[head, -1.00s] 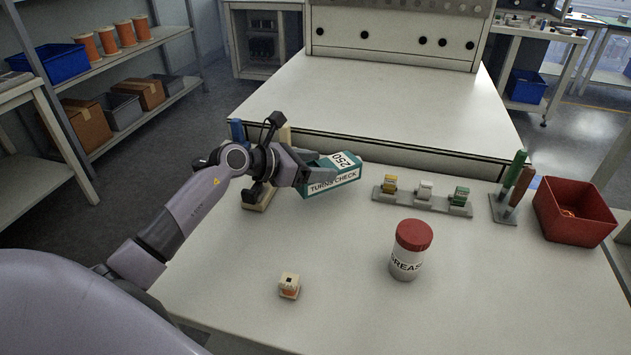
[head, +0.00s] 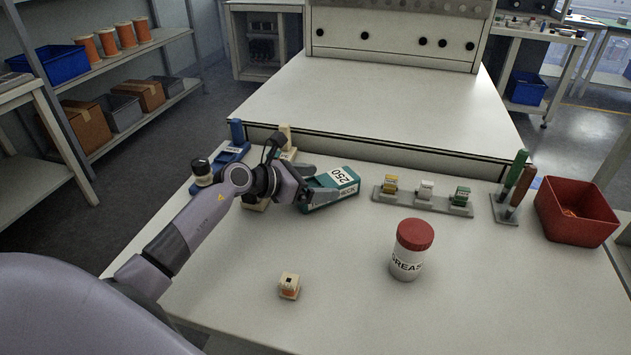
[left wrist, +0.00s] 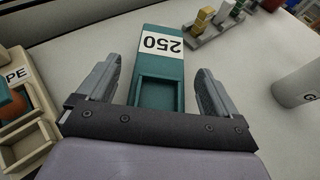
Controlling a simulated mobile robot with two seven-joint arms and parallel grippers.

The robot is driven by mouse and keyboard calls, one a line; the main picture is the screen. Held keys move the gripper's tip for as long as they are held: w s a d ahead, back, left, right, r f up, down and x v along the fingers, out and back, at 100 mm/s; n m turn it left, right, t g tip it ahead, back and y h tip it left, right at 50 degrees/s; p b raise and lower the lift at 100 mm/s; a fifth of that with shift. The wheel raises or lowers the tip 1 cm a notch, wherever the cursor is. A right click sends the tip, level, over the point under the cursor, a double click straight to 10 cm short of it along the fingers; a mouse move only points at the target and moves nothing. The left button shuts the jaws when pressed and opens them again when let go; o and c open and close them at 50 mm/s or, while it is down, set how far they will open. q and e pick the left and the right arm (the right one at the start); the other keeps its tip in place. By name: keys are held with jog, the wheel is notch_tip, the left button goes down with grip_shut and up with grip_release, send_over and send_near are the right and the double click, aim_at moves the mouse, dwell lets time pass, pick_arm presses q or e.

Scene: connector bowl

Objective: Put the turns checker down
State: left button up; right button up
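The turns checker is a teal box (head: 347,192) with a white 250 label. It rests on the bench left of the connector rack, its lettered side partly covered by a finger. In the left wrist view the box (left wrist: 163,72) lies between the fingers, with its open recess towards me. My left gripper (head: 318,184) is open around it. In the left wrist view the gripper (left wrist: 158,90) shows a gap between each finger and the box. My right gripper is not in view.
A rack (head: 422,202) with several small connectors stands right of the checker. A grease jar (head: 411,250), a small beige block (head: 289,286), and a red bin (head: 576,212) share the bench. Holders, one blue (head: 233,155), stand beside my left wrist.

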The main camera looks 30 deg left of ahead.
pick_arm(q)
jog(key=shift+r, duration=0.2)
jog(key=v, duration=1)
jog(key=shift+s+a, duration=0.15)
jog(key=shift+v, duration=0.8)
jog(key=shift+r, duration=0.1)
